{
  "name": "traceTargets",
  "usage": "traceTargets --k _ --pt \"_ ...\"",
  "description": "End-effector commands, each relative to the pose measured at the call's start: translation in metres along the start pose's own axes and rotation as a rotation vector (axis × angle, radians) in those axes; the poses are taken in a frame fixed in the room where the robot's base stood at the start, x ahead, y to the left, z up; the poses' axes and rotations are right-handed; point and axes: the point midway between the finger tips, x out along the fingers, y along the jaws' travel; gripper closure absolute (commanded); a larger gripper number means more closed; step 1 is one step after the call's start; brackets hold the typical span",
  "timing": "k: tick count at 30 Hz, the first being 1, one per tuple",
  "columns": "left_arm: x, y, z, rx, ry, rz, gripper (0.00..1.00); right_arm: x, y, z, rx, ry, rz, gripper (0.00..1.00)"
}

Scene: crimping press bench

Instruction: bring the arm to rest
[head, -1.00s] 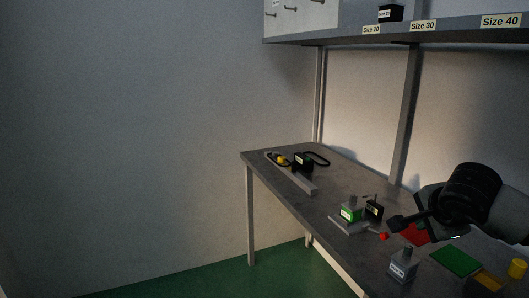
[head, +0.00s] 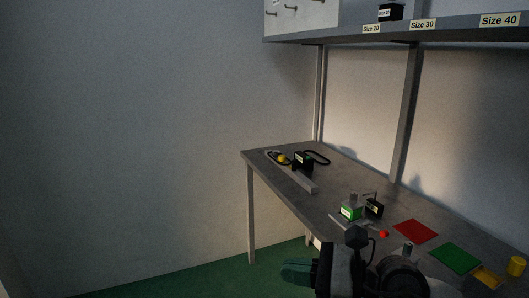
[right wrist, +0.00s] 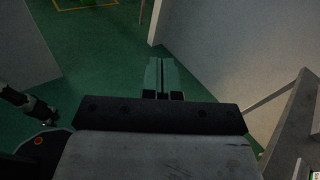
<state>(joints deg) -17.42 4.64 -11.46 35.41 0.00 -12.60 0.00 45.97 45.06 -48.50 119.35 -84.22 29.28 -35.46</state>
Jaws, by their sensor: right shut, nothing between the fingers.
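My right gripper (head: 292,273) is low in front of the bench in the head view, over the green floor, with its fingers pointing left. In the right wrist view the two fingers (right wrist: 160,76) lie side by side, shut and empty, above the green floor. My right arm fills the bottom middle of the head view and hides part of the bench's near edge. My left gripper does not show.
A shelf (head: 450,27) hangs above. The floor left of the bench is clear.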

Motion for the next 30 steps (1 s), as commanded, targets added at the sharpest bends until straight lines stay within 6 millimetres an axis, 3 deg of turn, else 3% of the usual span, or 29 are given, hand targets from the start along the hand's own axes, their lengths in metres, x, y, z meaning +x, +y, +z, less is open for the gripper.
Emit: traceTargets --k 1,4,8,11,14,18,20,21,24,30 --pt "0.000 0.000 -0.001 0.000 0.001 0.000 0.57 0.005 0.012 0.012 0.177 -0.167 -0.009 1.00" --pt "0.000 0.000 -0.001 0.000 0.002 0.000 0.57 -0.002 0.012 0.033 0.542 -0.473 -0.072 1.00" --pt "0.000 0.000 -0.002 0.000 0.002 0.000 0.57 -0.034 -0.009 0.024 1.046 -0.827 -0.220 1.00" --pt "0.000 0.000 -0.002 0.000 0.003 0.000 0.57 -0.065 -0.023 -0.015 1.438 -1.065 -0.390 1.00" --pt "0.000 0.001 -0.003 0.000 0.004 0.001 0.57 -0.097 -0.021 -0.077 1.825 -1.272 -0.615 1.00" --pt "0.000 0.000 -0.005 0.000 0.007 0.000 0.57 -0.133 0.019 -0.167 2.275 -1.482 -0.993 1.00" --pt "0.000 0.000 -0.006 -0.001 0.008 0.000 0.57 -0.143 0.042 -0.195 2.412 -1.535 -1.147 1.00" --pt "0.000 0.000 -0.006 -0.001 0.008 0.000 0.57 -0.148 0.058 -0.210 -2.414 1.516 1.206 1.00" --pt "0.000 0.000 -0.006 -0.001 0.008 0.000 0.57 -0.160 0.096 -0.238 -2.213 1.348 1.233 1.00" --pt "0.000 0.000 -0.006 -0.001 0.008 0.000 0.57 -0.175 0.168 -0.269 -1.896 1.092 1.264 1.00"
